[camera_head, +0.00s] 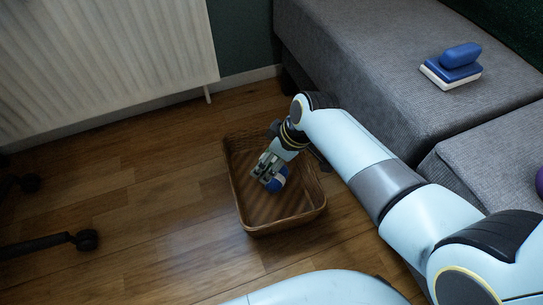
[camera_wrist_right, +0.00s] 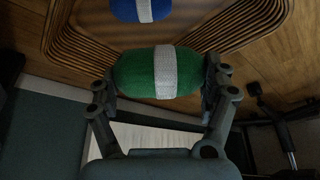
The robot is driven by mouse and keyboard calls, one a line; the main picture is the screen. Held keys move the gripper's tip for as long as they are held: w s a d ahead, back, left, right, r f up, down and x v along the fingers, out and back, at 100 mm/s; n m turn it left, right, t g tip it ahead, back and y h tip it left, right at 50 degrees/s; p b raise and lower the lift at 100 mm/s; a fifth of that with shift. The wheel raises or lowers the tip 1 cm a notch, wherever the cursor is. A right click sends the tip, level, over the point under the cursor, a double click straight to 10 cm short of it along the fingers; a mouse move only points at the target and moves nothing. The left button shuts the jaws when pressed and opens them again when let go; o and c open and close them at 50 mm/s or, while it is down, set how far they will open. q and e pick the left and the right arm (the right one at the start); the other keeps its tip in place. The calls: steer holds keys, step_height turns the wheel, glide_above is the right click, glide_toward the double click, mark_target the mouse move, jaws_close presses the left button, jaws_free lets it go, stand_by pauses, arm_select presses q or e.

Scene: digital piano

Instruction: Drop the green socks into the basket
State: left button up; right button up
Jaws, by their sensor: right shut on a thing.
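The green socks (camera_wrist_right: 135,73) are a rolled bundle with a white band, held across between the two fingers of my right gripper (camera_wrist_right: 162,74) in the right wrist view. In the head view my right gripper (camera_head: 263,172) reaches down over the inside of the wicker basket (camera_head: 240,208) on the floor; the green socks are hard to make out there. The basket's ridged rim also shows in the right wrist view (camera_wrist_right: 70,40). Blue socks (camera_head: 278,181) with a white band lie in the basket, and show at the top of the wrist view (camera_wrist_right: 125,10). My left gripper is out of view.
A grey sofa (camera_head: 360,60) stands at the right, with a blue object (camera_head: 460,54) on a book (camera_head: 450,76). A purple object (camera_head: 540,182) shows at the right edge. A white radiator (camera_head: 100,60) is at the back left.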

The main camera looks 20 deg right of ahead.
steer(key=o, duration=1)
steer(key=v, duration=1.2)
